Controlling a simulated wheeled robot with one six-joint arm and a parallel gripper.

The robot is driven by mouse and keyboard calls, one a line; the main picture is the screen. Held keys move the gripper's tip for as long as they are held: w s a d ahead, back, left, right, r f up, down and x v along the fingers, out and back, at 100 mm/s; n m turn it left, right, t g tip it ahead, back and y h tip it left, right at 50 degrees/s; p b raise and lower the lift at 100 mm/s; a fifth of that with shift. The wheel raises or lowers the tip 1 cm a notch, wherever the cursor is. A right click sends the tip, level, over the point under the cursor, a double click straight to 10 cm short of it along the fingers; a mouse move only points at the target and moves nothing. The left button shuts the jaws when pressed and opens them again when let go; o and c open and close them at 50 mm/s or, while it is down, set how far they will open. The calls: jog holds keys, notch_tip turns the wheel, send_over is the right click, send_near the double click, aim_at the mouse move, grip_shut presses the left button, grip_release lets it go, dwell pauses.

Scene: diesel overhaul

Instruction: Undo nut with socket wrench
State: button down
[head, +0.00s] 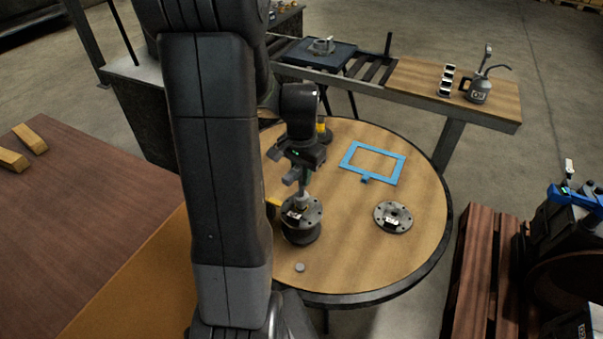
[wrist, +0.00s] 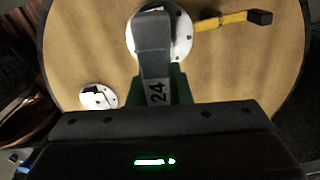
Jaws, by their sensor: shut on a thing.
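My gripper (head: 302,176) is above the round table and points down. It is shut on the socket wrench, a grey tool marked "24" (wrist: 154,60) in the wrist view. Its lower end reaches down to a round grey flange (head: 314,213) with bolt holes, on a dark round base (head: 301,237). The flange also shows behind the tool in the wrist view (wrist: 183,38). The nut is hidden or too small to tell, and so is whether the socket sits around it.
A second flange (head: 393,217) lies at right on the round table (head: 425,215). A blue frame (head: 398,170) lies behind it. A small grey disc (head: 300,267) lies near the front edge. A yellow bar with a black end (wrist: 235,18) sticks out beside the worked flange.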

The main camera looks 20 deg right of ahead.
jog(key=m, duration=0.5)
jog(key=shift+m, duration=2.7)
